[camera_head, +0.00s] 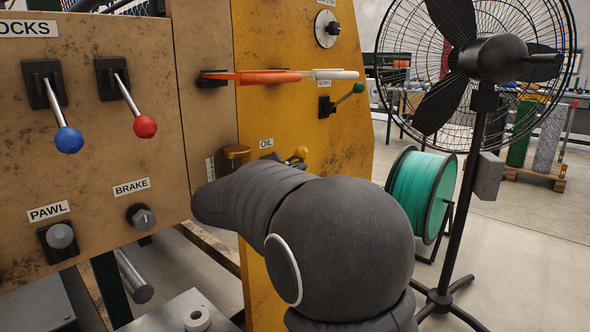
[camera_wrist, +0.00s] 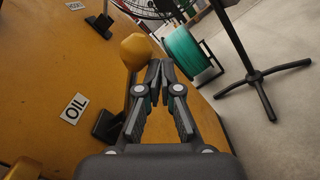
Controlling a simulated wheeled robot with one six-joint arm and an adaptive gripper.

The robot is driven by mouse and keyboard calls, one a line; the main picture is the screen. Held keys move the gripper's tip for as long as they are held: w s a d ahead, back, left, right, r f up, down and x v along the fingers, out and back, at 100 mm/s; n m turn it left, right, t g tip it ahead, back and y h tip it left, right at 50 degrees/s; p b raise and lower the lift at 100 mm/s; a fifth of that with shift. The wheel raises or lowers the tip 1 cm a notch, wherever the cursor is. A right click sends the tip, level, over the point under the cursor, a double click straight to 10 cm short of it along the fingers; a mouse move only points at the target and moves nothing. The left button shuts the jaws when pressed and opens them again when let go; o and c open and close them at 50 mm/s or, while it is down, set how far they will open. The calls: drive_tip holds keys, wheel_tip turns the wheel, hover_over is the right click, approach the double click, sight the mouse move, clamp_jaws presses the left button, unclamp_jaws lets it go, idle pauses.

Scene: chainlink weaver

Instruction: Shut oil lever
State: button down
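The oil lever has a yellow knob (camera_head: 301,152) and stands right of the OIL label (camera_head: 266,143) on the yellow panel. In the wrist view the yellow knob (camera_wrist: 136,49) is at the upper centre, and the lever's black base (camera_wrist: 107,127) is next to the OIL label (camera_wrist: 75,108). My gripper (camera_wrist: 159,68) has its two fingertips together with nothing seen between them. The knob is just left of the fingertips and overlaps the left finger in view; I cannot tell whether they touch.
A brass-coloured cap (camera_head: 237,152) is left of the OIL label. Above are an orange-and-white handle (camera_head: 270,76) and a green-knobbed lever (camera_head: 357,89). A teal spool (camera_head: 419,192) and a black standing fan (camera_head: 480,110) are on the right. Blue (camera_head: 69,140) and red (camera_head: 145,127) levers are left.

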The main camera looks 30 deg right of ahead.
drive_tip(key=shift+r, duration=0.15)
wheel_tip(320, 180, down, 5)
drive_tip(key=b, duration=0.4)
drive_tip(key=s+r+v, duration=0.1)
drive_tip(key=v, duration=0.9)
drive_tip(key=s+d+f+m+g+y, duration=0.35)
drive_tip(key=s+f+m+y, duration=0.45)
drive_tip(key=s, duration=0.9)
drive_tip(key=s+a+f+m+t+y, duration=0.3)
drive_tip(key=s+a+f+m+y, duration=0.3)
drive_tip(key=s+a+f+y, duration=0.3)
drive_tip(key=shift+s+a+f+y+p, duration=0.2)
drive_tip(key=shift+s+a+y+p, duration=0.25)
drive_tip(key=shift+s+a+y, duration=0.1)
